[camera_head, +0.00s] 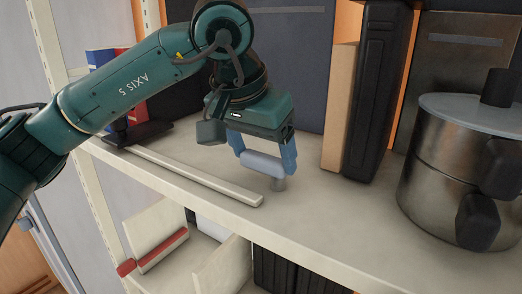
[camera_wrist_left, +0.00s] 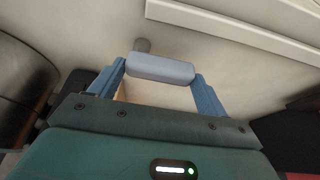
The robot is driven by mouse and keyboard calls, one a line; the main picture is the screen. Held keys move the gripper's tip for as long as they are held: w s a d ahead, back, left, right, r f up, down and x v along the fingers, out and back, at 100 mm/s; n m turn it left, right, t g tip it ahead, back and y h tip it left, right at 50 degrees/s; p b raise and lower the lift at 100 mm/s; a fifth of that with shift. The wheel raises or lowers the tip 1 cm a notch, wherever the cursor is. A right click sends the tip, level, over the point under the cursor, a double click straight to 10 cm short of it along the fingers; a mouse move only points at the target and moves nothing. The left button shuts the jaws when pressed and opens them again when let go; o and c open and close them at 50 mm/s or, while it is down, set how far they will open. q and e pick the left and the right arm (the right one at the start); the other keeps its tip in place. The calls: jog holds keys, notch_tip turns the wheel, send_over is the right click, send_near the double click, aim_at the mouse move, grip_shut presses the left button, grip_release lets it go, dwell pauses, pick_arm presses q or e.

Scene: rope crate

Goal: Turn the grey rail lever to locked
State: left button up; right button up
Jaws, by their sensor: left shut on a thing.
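The grey rail lever (camera_head: 262,166) stands on the shelf as a rounded blue-grey bar on a short post. Its post shows at the bar's right end in the head view and near its left end in the left wrist view, where the bar (camera_wrist_left: 162,68) lies across the picture. My left gripper (camera_head: 264,160) is shut on the lever, with one blue finger at each end of the bar. The pale rail (camera_head: 195,175) lies along the shelf to the left of the lever. No lock marking is legible. My right gripper is not in view.
A lidded metal pot (camera_head: 450,170) stands at the right. A black upright case (camera_head: 378,95) and a tan box (camera_head: 340,110) stand behind, right of the gripper. The shelf (camera_head: 330,215) is bare between lever and pot. Red and blue items (camera_head: 132,100) stand behind my left arm.

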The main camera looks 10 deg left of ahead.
pick_arm(q)
jog(key=shift+r, duration=0.1)
jog(key=o, duration=1.2)
jog(key=shift+c, duration=0.2)
jog(key=o, duration=0.4)
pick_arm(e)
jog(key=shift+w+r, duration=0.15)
pick_arm(q)
jog(key=v, duration=1.3)
jog(key=shift+s+b, duration=0.15)
jog(key=shift+b, duration=0.15)
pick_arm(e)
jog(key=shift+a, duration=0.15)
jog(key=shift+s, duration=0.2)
